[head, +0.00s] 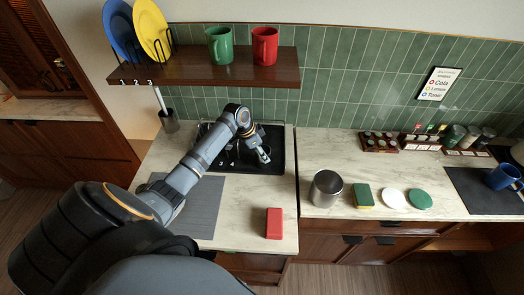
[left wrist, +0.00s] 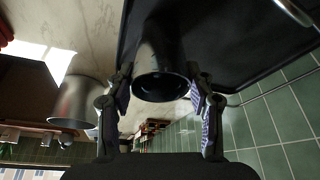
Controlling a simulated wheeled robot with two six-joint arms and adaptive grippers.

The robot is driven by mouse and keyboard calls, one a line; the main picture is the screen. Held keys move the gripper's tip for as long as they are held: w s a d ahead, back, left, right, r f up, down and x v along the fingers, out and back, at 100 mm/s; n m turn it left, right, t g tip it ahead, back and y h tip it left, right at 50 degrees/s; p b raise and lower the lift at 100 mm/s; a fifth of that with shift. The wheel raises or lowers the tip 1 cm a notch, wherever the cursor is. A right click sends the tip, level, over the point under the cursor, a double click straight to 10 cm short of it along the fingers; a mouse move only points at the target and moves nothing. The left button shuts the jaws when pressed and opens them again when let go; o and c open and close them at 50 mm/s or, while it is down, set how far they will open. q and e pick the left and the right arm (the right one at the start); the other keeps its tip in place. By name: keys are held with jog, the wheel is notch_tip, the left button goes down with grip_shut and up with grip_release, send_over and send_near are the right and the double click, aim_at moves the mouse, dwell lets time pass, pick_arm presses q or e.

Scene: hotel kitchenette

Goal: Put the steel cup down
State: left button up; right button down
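A dark, shiny cup (left wrist: 162,55), which looks like steel in shadow, sits between the two fingers of my left gripper (left wrist: 162,88) in the left wrist view. The fingertips are close on both sides of it; whether they touch it I cannot tell. In the head view my left gripper (head: 262,153) is over the right part of the black tray (head: 275,135), and the cup is small and mostly hidden there. Whether its base rests on the tray is unclear. My right gripper is out of view.
A wide steel canister (head: 326,190) stands on the right counter, beside a sponge (head: 363,196) and white (head: 393,199) and green (head: 420,200) discs. A red block (head: 274,223) and a grey mat (head: 190,210) lie in front. A shelf (head: 215,72) with mugs overhangs the back.

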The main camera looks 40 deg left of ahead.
pick_arm(q)
jog(key=o, duration=0.4)
jog(key=shift+r, duration=0.25)
jog(key=b+v, duration=0.3)
jog(key=v, duration=0.9)
jog(key=shift+f, duration=0.1)
